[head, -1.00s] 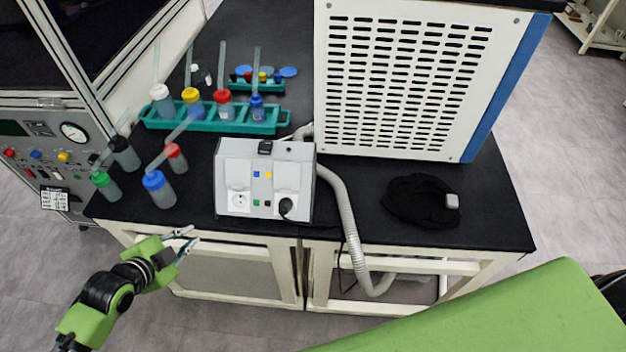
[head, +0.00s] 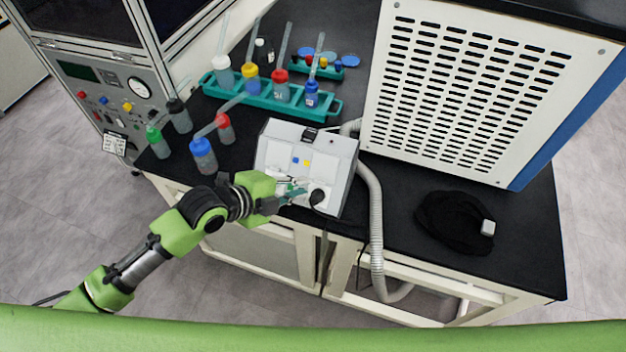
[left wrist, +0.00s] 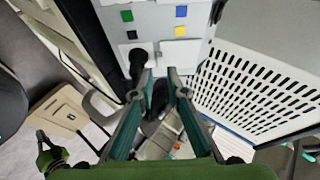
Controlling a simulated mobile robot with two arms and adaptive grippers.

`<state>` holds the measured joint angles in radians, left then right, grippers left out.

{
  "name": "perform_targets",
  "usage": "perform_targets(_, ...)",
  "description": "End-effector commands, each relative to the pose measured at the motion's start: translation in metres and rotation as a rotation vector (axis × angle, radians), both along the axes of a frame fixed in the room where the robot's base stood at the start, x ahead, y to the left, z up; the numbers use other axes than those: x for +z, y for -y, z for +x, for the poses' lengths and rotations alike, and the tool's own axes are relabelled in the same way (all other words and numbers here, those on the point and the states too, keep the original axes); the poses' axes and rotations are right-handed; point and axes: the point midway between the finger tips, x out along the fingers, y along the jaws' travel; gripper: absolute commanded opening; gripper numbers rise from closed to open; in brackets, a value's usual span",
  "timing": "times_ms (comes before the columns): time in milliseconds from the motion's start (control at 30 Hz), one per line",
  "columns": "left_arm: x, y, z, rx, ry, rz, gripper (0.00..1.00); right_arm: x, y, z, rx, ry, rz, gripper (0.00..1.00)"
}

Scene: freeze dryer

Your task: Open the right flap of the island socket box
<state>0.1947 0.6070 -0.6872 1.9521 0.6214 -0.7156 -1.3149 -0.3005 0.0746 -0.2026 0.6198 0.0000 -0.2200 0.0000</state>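The white island socket box (head: 283,133) stands at the front edge of the black bench in the head view. Its face fills the top of the left wrist view (left wrist: 150,20), with blue, yellow, green and black squares. The right flap (left wrist: 180,52) is a pale panel beside a black plug (left wrist: 137,62); the plug also shows in the head view (head: 317,196). Contact cannot be told.
A grey hose (head: 375,225) runs down beside the box. Bottles, including a blue-capped one (head: 203,155), stand left of it, with a teal rack (head: 262,102) behind. A vented white unit (head: 470,90) and a black cloth-like item (head: 452,222) are to the right.

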Motion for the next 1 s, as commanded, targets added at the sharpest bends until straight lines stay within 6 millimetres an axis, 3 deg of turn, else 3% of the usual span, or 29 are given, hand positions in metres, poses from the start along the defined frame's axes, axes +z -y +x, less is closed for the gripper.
perform_targets(300, -0.025, 0.027, 0.027, 0.001, 0.0, -0.002, 0.14, 0.009, 0.007, 0.0, 0.0, 0.001, -0.007, 0.0)
perform_targets(767, -0.032, 0.033, 0.032, 0.0, 0.001, -0.001, 0.14, 0.01, 0.007, 0.001, -0.002, 0.001, -0.008, 0.0)
perform_targets(833, -0.032, 0.033, 0.032, 0.001, 0.001, 0.0, 0.0, 0.01, 0.007, 0.001, -0.002, 0.001, -0.008, 0.0)
perform_targets(1000, -0.032, 0.033, 0.032, 0.001, 0.0, 0.001, 0.0, 0.01, 0.007, 0.001, -0.002, 0.001, -0.008, 0.0)
